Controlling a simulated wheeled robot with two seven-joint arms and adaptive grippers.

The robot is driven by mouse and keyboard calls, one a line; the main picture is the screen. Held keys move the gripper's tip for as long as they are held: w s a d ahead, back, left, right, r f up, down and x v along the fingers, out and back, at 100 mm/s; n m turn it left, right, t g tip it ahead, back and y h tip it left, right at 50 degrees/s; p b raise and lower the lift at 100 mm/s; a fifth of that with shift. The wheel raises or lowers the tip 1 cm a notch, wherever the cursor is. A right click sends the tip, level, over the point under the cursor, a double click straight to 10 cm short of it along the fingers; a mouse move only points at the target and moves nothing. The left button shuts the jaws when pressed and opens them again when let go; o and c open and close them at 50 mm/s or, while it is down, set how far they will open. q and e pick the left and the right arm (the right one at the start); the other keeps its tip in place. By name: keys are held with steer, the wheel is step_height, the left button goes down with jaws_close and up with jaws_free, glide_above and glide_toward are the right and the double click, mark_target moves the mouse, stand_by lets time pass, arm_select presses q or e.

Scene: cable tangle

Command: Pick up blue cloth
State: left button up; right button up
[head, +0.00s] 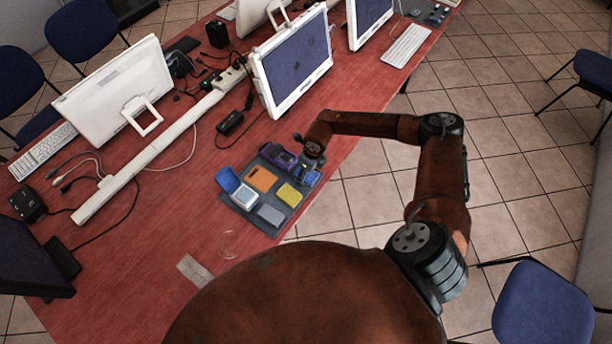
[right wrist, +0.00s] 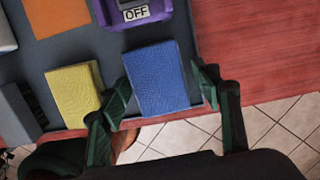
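The blue cloth (right wrist: 157,78) is a flat textured rectangle at the front right corner of a dark grey tray (right wrist: 55,52). It also shows small in the head view (head: 311,178), partly covered by my right gripper. My right gripper (right wrist: 163,95) is open, with one finger on either side of the near part of the cloth. The left finger is close to the cloth's edge and the right finger has a small gap. I cannot tell whether either touches it. My left gripper is not in view.
A yellow sponge (right wrist: 74,95) lies just left of the cloth, and a purple device marked OFF (right wrist: 135,14) lies behind it. An orange cloth (head: 262,178) and a blue-lidded device (head: 236,188) share the tray. The red table (head: 345,95) ends close by on the right.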

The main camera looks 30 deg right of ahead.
steer(key=shift+a+f, duration=0.1)
steer(key=c, duration=0.8)
steer(key=shift+r, duration=0.7)
steer(key=r, duration=0.3)
steer(key=shift+s+a, duration=0.15)
steer(key=shift+s, duration=0.1)
steer(key=s+a+r, duration=0.7)
steer(key=s+r, duration=0.2)
steer(key=s, duration=0.2)
steer(key=shift+s, duration=0.25)
